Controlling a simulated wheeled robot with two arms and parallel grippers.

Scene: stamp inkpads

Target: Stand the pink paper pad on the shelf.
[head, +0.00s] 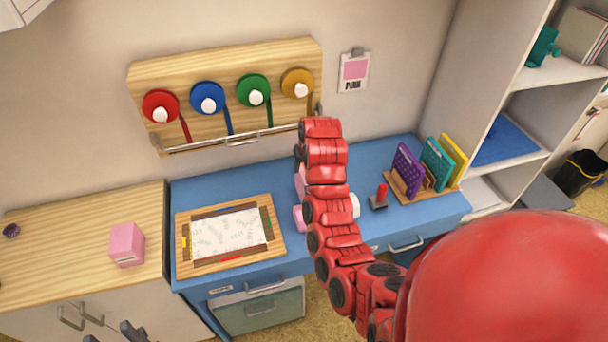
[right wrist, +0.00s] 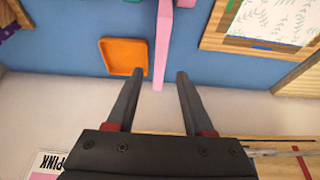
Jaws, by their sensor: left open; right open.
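A thin pink slab, which looks like the pink paper pad (right wrist: 164,45), stands on the blue desk in the right wrist view. In the head view pink edges (head: 298,184) show beside my red right arm, which hides the rest. My right gripper (right wrist: 154,76) is open, with its fingertips on either side of the slab's near end; I cannot tell how deep they reach. My left gripper (head: 112,331) is at the bottom left of the head view, open and empty. The white shelf unit (head: 568,72) stands at the right; its middle compartment has a blue base (head: 505,140).
An orange tray (right wrist: 122,57) lies close beside the slab. A framed paper board (head: 228,232) is left of it. A rack with purple, teal and yellow pads (head: 436,162) and a red-handled stamp (head: 381,196) are to the right. A pink block (head: 126,243) sits on the left cabinet.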

